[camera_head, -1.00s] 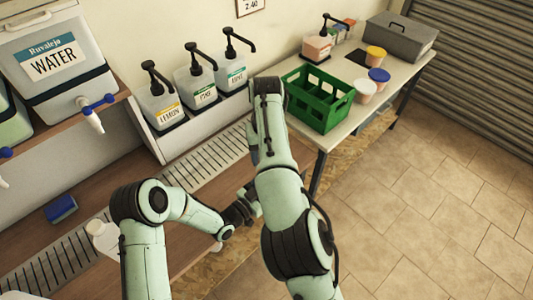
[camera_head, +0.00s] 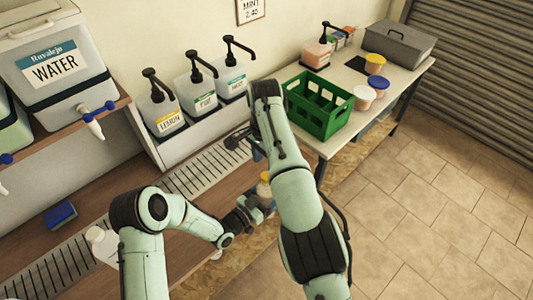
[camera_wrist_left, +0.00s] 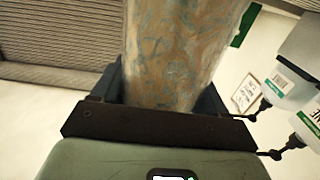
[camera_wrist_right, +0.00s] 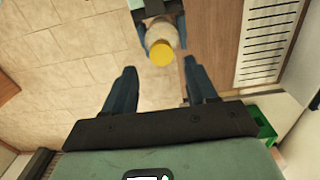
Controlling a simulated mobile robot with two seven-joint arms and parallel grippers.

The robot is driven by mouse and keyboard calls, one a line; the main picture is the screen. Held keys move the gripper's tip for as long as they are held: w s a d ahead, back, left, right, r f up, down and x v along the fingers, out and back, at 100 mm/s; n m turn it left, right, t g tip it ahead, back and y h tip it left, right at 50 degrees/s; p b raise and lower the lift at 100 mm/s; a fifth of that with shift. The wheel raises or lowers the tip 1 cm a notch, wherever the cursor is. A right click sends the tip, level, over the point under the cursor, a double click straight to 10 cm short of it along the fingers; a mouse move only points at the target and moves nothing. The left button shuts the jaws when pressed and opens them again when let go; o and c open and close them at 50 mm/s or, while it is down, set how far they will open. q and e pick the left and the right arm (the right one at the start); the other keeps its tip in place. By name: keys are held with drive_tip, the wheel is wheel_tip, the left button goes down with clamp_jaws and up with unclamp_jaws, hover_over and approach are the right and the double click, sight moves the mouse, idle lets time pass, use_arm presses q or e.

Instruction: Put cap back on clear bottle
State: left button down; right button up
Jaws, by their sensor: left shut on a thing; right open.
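A clear bottle (camera_wrist_left: 180,45) is shut in my left gripper (camera_wrist_left: 165,90) and fills the middle of the left wrist view. In the right wrist view the bottle (camera_wrist_right: 158,32) points toward the camera, with a yellow cap (camera_wrist_right: 160,53) at its end. The cap (camera_head: 264,189) also shows in the head view beside my right arm; how firmly it is seated cannot be told. My right gripper (camera_wrist_right: 160,85) is open and empty, its fingers apart, with the cap beyond their tips. In the head view my right arm partly hides the bottle.
Pump bottles (camera_head: 203,82) stand along the wall behind the counter's drain grate (camera_head: 205,168). A green crate (camera_head: 318,103) and tubs (camera_head: 363,97) are on the side table.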

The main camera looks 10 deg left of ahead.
drive_tip(key=n, duration=0.4)
drive_tip(key=shift+r+n, duration=0.3)
drive_tip(key=shift+n, duration=0.1)
drive_tip(key=n, duration=0.4)
drive_tip(key=shift+r+n, duration=0.25)
drive_tip(key=shift+n, duration=0.05)
drive_tip(key=n, duration=0.4)
drive_tip(key=shift+d+r, duration=0.1)
drive_tip(key=shift+r, duration=0.15)
drive_tip(key=n, duration=0.5)
drive_tip(key=shift+w+r, duration=0.1)
drive_tip(key=shift+r, duration=0.25)
drive_tip(key=shift+f, duration=4)
